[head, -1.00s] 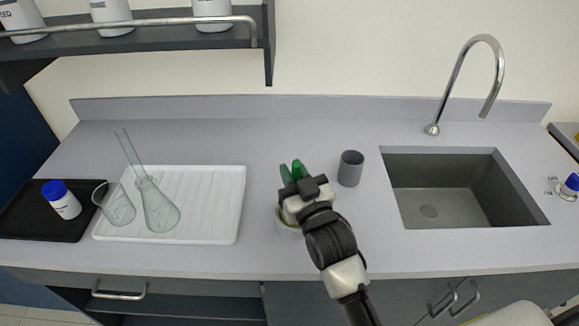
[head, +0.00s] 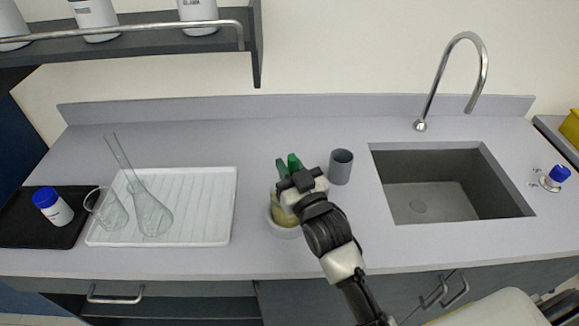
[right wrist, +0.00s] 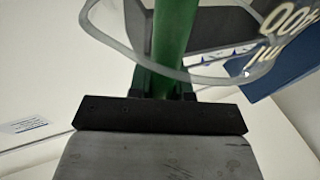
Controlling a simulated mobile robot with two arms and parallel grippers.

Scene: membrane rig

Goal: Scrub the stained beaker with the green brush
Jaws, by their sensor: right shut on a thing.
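My right gripper (head: 296,183) is shut on the green brush (head: 294,161). Green parts of it stand up behind the fingers in the head view, and its green handle (right wrist: 175,40) runs between the fingers in the right wrist view. The stained beaker (head: 285,214), yellowish, stands in a white round holder (head: 283,231), directly below the gripper and partly hidden by it. In the right wrist view the clear beaker rim (right wrist: 120,43) loops around the handle, with printed volume marks beside it. The brush head is hidden. My left gripper is not in view.
A grey cup (head: 341,167) stands just right of the gripper, before the sink (head: 440,195) and tap. At left, a white drying tray (head: 205,205) holds a clear beaker and a flask. A black tray (head: 20,235) holds a blue-capped bottle. Counter between tray and holder is clear.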

